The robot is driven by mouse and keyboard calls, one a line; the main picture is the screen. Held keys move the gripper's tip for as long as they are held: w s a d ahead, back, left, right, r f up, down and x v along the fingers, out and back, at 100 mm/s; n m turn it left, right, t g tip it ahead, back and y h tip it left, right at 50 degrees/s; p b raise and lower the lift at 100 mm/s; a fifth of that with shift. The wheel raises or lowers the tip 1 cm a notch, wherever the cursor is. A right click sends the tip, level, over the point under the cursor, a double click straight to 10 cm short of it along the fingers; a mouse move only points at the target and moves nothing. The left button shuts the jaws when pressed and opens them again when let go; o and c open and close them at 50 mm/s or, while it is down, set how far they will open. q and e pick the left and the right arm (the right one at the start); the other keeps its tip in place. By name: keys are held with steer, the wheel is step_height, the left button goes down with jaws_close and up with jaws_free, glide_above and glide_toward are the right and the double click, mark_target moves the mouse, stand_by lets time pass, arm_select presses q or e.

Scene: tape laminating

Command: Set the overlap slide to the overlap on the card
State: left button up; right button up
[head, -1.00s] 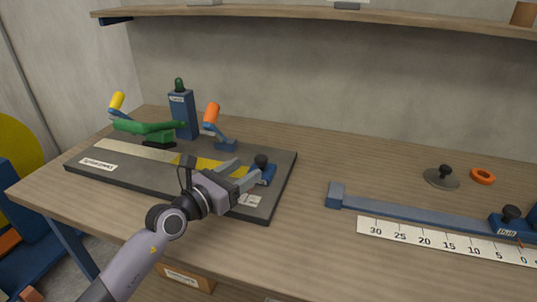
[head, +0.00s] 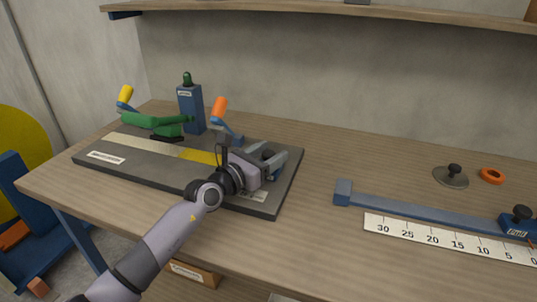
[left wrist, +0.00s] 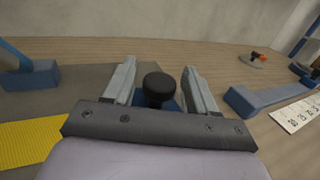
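The overlap slide appears to be the small blue block with a black knob (left wrist: 160,86) at the right end of the dark base plate (head: 140,172). In the head view my left gripper (head: 272,160) covers most of it. In the left wrist view the two fingers stand on either side of the knob, with a visible gap on each side, so the gripper is open around it. The blue block below is mostly hidden. I cannot make out a card with an overlap value; the small labels are unreadable. My right gripper is not in view.
A yellow strip (head: 197,156) lies on the plate. Behind stand a green lever (head: 150,121), a blue post (head: 190,108) and an orange-handled lever (head: 220,108).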

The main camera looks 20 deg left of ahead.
arm_select(q)
jaws_close()
steer(key=shift+w+a+f+b, duration=0.15)
steer(key=shift+a+b, duration=0.8)
steer(key=shift+a, duration=1.1)
steer(key=shift+o, duration=0.6)
jaws_free()
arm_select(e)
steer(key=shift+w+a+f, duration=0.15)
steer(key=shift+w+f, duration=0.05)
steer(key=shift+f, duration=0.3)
